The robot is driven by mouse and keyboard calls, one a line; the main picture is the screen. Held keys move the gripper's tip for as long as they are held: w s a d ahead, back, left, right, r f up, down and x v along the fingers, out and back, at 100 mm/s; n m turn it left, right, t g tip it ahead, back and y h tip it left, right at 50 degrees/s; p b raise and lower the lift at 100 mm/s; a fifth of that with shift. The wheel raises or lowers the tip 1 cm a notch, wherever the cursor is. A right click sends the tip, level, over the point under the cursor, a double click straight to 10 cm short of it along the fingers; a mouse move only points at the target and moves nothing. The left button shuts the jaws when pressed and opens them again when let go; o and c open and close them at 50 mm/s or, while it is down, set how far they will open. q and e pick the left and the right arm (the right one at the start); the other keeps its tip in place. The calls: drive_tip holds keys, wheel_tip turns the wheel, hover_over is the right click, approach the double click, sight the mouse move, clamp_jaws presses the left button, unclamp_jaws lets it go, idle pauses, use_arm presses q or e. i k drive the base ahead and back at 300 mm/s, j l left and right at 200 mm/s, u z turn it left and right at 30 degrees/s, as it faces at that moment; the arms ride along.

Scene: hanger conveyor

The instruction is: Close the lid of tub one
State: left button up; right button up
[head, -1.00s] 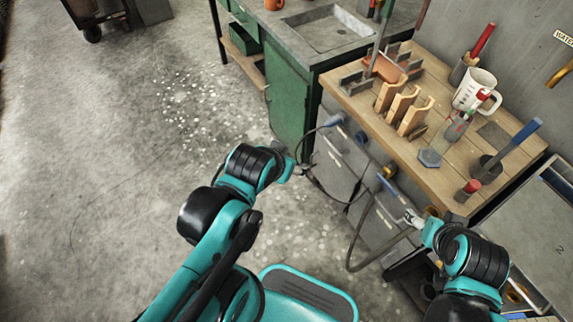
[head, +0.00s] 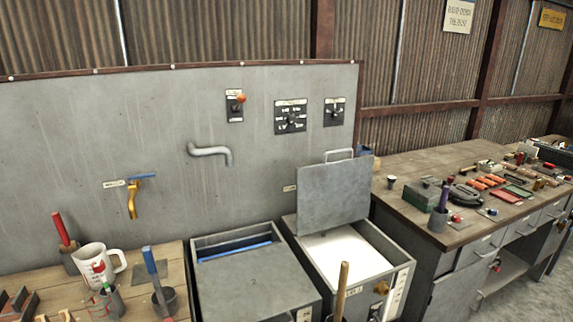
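Two grey tubs stand side by side at the bottom centre of the head view. The right tub (head: 405,268) has its grey lid (head: 335,197) standing raised at the back, with a bar handle on its top edge. White contents (head: 343,255) show inside it. I cannot read a number on this tub. Neither of my grippers is in the head view now.
A wooden bench (head: 130,290) with a white jug (head: 97,262) and tools is at the left. A wooden handle (head: 341,285) rises before the tubs. A workbench (head: 415,185) with many small items stands right. A tap (head: 133,200) and switches are on the wall panel.

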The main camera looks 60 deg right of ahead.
sight(332, 195)
drive_tip(key=z, duration=0.4)
drive_tip(key=l+z, duration=0.1)
drive_tip(key=z, duration=0.75)
drive_tip(key=l+z, duration=0.1)
drive_tip(key=z, duration=0.7)
